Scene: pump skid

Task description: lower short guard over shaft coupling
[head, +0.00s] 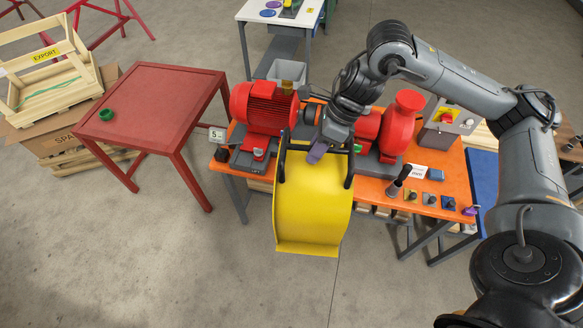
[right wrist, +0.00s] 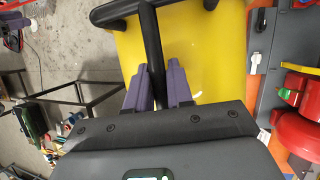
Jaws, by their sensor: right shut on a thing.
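The short guard (head: 312,212) is a curved yellow cover with black handles along its upper edge. My right gripper (head: 318,152) is shut on its black handle and holds the guard in the air, in front of the orange bench. In the right wrist view, the purple fingers (right wrist: 152,84) sit on both sides of the handle bar (right wrist: 154,58), with the yellow guard surface (right wrist: 200,40) behind. My left gripper does not show.
The orange bench (head: 448,160) carries the skid, a black upright lever (head: 398,180), small coloured tags and a grey control box (head: 448,124). A red table (head: 152,88) stands to the left. The floor in front is clear.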

